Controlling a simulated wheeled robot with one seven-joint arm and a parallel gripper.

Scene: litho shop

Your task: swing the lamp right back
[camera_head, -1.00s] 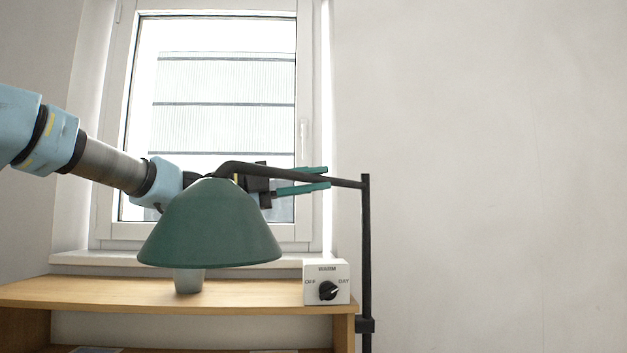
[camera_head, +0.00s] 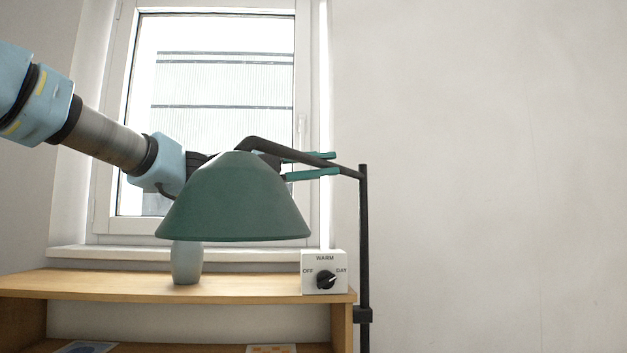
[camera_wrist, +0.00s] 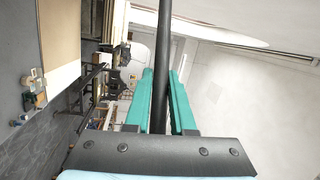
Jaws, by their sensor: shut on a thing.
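The lamp has a dark green cone shade (camera_head: 234,200) and a black arm (camera_head: 300,156) that joins an upright black post (camera_head: 364,250) at the shelf's right end. The shade hangs over the wooden shelf. My gripper (camera_head: 325,164) has green fingers and reaches in from the left, partly hidden behind the shade. In the wrist view, its fingers (camera_wrist: 162,105) are closed on either side of the black lamp arm, which runs up the picture between them.
A white box with a dial (camera_head: 324,272) stands on the wooden shelf (camera_head: 90,285) near the post. A grey cup-like vessel (camera_head: 186,264) stands under the shade. A window is behind; the wall to the right is bare.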

